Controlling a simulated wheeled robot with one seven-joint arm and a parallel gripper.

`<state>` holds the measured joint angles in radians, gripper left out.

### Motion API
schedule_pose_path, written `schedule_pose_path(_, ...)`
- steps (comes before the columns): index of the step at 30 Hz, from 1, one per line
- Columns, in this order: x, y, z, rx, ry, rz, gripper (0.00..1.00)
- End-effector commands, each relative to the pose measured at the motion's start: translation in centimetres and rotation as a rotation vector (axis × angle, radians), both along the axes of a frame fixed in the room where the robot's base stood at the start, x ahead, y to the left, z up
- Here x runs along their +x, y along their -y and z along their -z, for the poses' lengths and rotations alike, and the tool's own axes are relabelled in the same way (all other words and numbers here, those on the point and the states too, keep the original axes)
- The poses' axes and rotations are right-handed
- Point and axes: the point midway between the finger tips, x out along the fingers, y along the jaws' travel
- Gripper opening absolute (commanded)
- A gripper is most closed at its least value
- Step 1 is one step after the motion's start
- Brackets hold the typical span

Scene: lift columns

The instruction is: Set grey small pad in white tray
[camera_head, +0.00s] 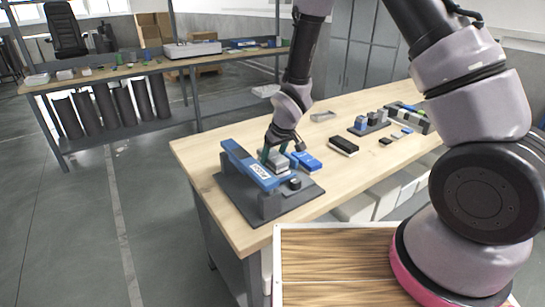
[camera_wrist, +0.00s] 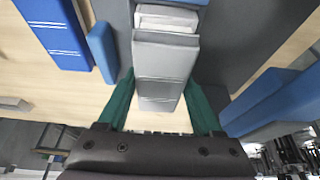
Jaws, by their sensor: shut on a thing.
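My gripper (camera_head: 276,155) reaches down at the near left end of the wooden workbench. Its green fingers (camera_wrist: 160,100) are shut on a light grey block, which I take to be the grey small pad (camera_wrist: 162,68). In the head view the grey pad (camera_head: 278,165) shows low between the fingers, beside the blue bar of a dark grey fixture (camera_head: 265,208). I cannot tell whether the pad still touches what is under it. A white-rimmed surface with a wood-grain floor (camera_head: 335,228) lies at the bottom; I cannot tell if it is the white tray.
A small open grey tray (camera_head: 323,116) and a parts fixture (camera_head: 370,125) stand farther back. A second table (camera_head: 130,70) with small items is at the back left.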

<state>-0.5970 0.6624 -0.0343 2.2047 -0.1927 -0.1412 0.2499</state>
Motion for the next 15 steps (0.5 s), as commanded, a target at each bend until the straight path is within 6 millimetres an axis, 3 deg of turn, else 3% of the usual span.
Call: schedule_pose_path(15, 0.0, 0.0, -2.2, 0.001, 0.001, 0.001, 0.09)
